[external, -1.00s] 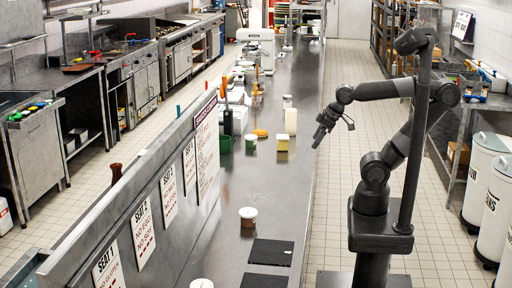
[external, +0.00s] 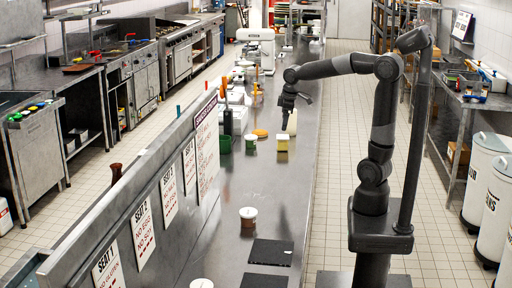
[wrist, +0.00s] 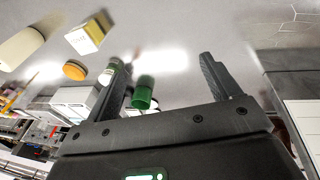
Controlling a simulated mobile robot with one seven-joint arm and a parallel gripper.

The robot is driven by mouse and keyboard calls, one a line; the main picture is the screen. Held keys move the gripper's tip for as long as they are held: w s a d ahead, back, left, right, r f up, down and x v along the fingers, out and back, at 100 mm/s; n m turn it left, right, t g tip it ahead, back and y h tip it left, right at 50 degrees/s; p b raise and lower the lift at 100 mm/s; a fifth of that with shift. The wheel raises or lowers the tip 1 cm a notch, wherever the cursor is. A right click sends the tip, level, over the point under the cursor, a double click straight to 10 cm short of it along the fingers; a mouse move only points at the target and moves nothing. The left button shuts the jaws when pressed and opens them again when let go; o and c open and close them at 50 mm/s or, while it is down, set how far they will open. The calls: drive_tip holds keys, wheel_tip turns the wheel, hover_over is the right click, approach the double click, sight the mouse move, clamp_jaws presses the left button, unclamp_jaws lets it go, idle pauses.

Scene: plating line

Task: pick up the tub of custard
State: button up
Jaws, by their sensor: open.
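My gripper (external: 288,106) is above the counter, over the group of containers near the far end of the sign board. In the wrist view its two fingers (wrist: 163,66) are wide apart with nothing between them. A pale yellow, white-topped container (external: 283,143) stands on the counter, nearer the camera than the gripper; it shows with a small label in the wrist view (wrist: 86,38). A white tub with a green band (external: 251,143) stands left of it, also in the wrist view (wrist: 108,73). I cannot read which one is custard.
A green cup (external: 225,144), an orange disc (external: 261,133) and a white bottle (external: 292,124) stand close by. The steel sign board (external: 150,205) runs along the counter's left side. Dark mats (external: 271,252) lie at the near end. The middle counter is clear.

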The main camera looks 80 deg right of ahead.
drive_tip(key=w+d+f+g, duration=0.1)
drive_tip(key=w+d+f, duration=0.2)
drive_tip(key=d, duration=0.8)
drive_tip(key=g+y, duration=0.1)
drive_tip(key=y, duration=0.1)
hover_over(283, 136)
drive_tip(key=f, duration=0.5)
drive_tip(key=shift+a, duration=0.3)
drive_tip(key=f, duration=0.5)
drive_tip(key=shift+s+d+f, duration=0.1)
drive_tip(key=shift+d+f, duration=0.05)
drive_tip(key=shift+d, duration=0.1)
drive_tip(key=shift+a+f, duration=0.15)
drive_tip(key=shift+f, duration=2.75)
drive_tip(key=shift+c, duration=0.4)
drive_tip(key=c, duration=1.1)
